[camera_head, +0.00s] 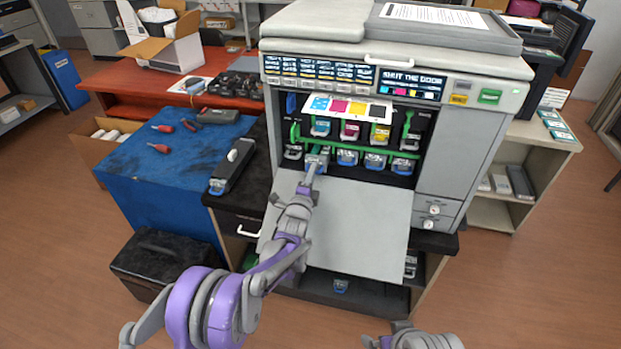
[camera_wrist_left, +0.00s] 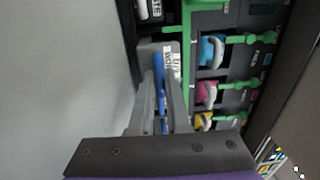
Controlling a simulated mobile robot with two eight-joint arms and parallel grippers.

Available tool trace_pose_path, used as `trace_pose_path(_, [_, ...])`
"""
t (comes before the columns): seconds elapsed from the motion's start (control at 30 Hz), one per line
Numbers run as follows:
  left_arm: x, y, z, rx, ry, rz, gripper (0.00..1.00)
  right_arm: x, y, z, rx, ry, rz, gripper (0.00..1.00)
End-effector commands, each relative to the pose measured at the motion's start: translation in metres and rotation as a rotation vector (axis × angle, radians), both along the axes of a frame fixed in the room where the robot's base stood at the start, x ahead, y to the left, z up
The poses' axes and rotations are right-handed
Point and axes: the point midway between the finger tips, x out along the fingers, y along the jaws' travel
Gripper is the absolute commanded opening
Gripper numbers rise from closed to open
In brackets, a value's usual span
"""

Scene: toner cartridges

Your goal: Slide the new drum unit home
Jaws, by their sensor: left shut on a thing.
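The drum unit (camera_head: 318,158) sits in the second slot from the left of the printer's lower row, below the cyan toner. How deep it sits is hard to tell. My left gripper (camera_head: 315,168) reaches over the lowered door and is shut on its blue handle. The left wrist view shows my left gripper (camera_wrist_left: 163,112) with its fingers either side of the blue handle, and the grey drum unit (camera_wrist_left: 150,47) with a white label in front. Part of my right gripper (camera_head: 384,342) shows at the bottom edge; its jaws are unclear.
The grey front door (camera_head: 360,230) lies open below the slots. Green bars (camera_head: 360,148) run between the toner and drum rows. A dark unit with a blue end (camera_head: 232,168) lies on the black top at left. The printer display reads "SHUT THE DOOR" (camera_head: 411,79).

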Motion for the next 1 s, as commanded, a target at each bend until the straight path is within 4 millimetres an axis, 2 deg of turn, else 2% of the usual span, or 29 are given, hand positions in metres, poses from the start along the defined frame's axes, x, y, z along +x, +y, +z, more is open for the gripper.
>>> trace_pose_path(0.43, [0.039,-0.013,0.001,0.000,-0.001,-0.001,0.00,0.002,0.000,0.007,0.000,-0.003,0.000,1.00])
trace_pose_path(0.77, [0.044,-0.015,0.000,0.000,-0.001,0.000,0.00,0.002,0.000,0.007,0.000,-0.003,0.000,1.00])
trace_pose_path(0.8, [0.044,-0.015,0.000,0.000,-0.001,0.000,0.16,0.002,0.000,0.007,0.000,-0.003,0.000,1.00])
trace_pose_path(1.0, [0.044,-0.015,0.000,0.000,-0.001,0.000,0.50,0.002,0.000,0.007,0.000,-0.003,0.000,1.00])
